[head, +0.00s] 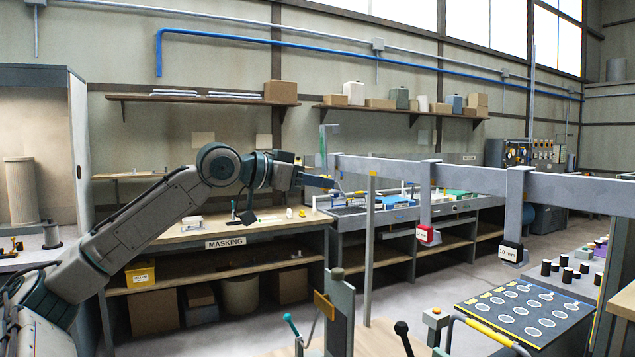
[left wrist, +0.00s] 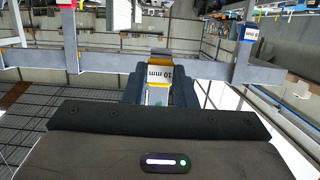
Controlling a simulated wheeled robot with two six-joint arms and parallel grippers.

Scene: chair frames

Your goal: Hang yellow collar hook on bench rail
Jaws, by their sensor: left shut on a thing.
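My left gripper (head: 318,181) reaches in from the left near the rail's left end. In the left wrist view its two dark fingers (left wrist: 160,90) are shut on the yellow collar hook (left wrist: 160,54), which carries a white "10 mm" label. The grey bench rail (head: 380,169) runs from the middle to the right edge; it also crosses behind the hook in the left wrist view (left wrist: 105,64). I cannot tell whether hook and rail touch. In the head view the hook is too small to make out. My right gripper is not in view.
A masking bench (head: 235,238) stands behind my left arm. A thin post (head: 370,240) stands below the rail.

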